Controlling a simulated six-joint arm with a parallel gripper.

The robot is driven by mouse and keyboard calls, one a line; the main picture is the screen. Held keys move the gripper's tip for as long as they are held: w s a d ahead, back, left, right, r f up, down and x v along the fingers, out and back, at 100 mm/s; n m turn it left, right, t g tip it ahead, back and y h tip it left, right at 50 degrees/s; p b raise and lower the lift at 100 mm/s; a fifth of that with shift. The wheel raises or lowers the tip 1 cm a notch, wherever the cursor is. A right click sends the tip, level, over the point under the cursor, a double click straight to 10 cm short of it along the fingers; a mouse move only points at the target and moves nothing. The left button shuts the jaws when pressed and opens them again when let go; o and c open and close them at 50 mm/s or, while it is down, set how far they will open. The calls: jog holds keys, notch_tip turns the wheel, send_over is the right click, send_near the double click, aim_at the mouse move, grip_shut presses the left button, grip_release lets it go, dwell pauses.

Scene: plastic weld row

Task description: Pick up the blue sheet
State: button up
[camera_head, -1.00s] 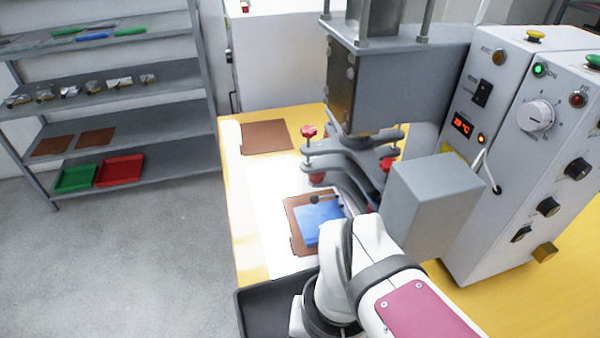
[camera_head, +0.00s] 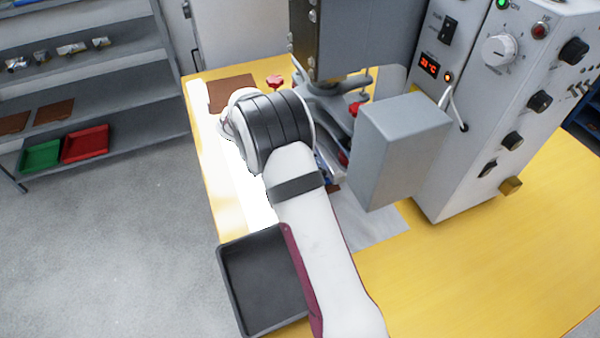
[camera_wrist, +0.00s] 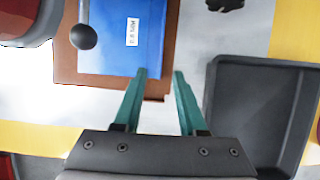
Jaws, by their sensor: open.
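The blue sheet (camera_wrist: 112,42) lies on a brown sheet (camera_wrist: 155,88) in the wrist view, with a small white label near its right edge. A dark round knob stands over its left part. My gripper (camera_wrist: 160,72) is open and empty, with its two green fingers apart. In the picture, the fingertips overlap the lower right edge of the brown sheet, near the blue sheet's corner. I cannot tell their height above it. In the head view my arm hides the gripper and nearly all of the blue sheet.
A black tray (camera_head: 233,290) sits at the table's front left. The grey press (camera_head: 360,35) and its control box (camera_head: 480,130) stand beside the work area. Another brown sheet (camera_head: 228,90) lies at the back. The yellow table (camera_head: 450,270) is clear at the front right.

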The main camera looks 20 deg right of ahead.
jog(key=x, duration=0.5)
jog(key=shift+f, duration=0.4)
grip_shut()
dwell(0.9)
